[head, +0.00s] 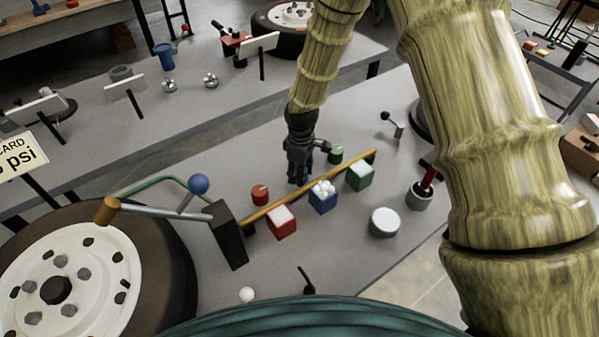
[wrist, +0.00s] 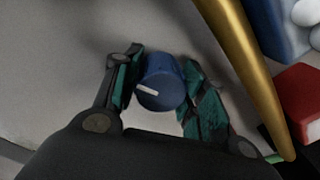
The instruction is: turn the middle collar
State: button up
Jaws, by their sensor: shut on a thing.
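The middle collar (wrist: 160,88) is a short blue cylinder with a white line on its face, seen in the wrist view. It stands behind a yellow rod, between a red collar (head: 260,194) and a green collar (head: 336,155). My gripper (head: 299,178) points down at it in the head view and mostly hides it there. In the wrist view my gripper (wrist: 161,72) has its green-padded fingers on either side of the blue collar, shut on it. The white line slants down to the right in that view.
The yellow rod (head: 254,215) runs close beside the collars. In front of it stand a red box (head: 282,228), a blue box (head: 322,204) with white balls, and a green box (head: 359,181). A wheel (head: 156,240) fills the left.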

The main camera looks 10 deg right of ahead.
jog(key=shift+m, duration=2)
jog(key=o, duration=1)
jog(key=shift+s, duration=0.1)
jog(key=r, duration=1.2)
jog(key=shift+d, duration=0.2)
jog(key=shift+r, duration=0.1)
